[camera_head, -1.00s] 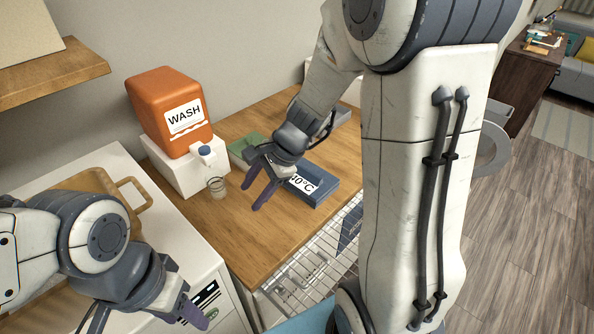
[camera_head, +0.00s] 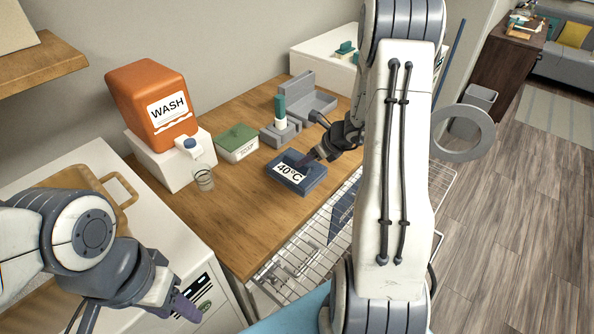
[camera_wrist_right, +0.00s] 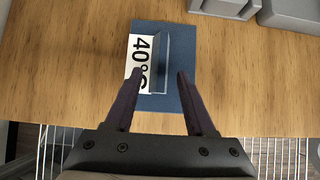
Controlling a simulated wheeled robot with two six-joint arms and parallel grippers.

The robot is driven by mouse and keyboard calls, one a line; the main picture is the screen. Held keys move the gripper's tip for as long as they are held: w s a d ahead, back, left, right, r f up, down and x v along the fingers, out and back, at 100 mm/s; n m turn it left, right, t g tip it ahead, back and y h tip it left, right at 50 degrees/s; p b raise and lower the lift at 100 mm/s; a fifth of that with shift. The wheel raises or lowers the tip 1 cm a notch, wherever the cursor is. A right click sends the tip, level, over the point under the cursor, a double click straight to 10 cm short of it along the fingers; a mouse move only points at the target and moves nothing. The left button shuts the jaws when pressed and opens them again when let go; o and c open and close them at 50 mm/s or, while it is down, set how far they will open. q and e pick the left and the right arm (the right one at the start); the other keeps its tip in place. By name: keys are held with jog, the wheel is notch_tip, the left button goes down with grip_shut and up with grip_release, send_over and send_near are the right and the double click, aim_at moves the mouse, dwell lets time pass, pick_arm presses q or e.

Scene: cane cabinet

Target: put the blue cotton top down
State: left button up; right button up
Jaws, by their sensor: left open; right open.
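I cannot pick out the blue cotton top for certain. A dark blue piece (camera_head: 343,207) lies at the wire rack, partly hidden by my right arm. A light blue surface (camera_head: 290,318) shows at the bottom edge, mostly cut off. A dark blue block marked 40°C (camera_head: 297,176) rests on the wooden counter; its top and raised ridge show in the right wrist view (camera_wrist_right: 154,102). My right gripper (camera_head: 308,160) is open and empty, its fingertips over the block's ridge (camera_wrist_right: 160,73). My left gripper (camera_head: 187,308) is open at the lower left, away from the block.
On the wooden counter (camera_head: 222,225) stand a green-topped box (camera_head: 237,143), a grey holder with a green-and-white bottle (camera_head: 280,128) and a glass (camera_head: 204,179). An orange WASH container (camera_head: 153,104) stands behind. A wire rack (camera_head: 300,250) runs along the front.

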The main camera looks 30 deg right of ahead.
jog(key=x, duration=0.4)
jog(key=shift+w+p, duration=0.25)
jog(key=shift+p, duration=0.1)
grip_shut()
dwell(1.1)
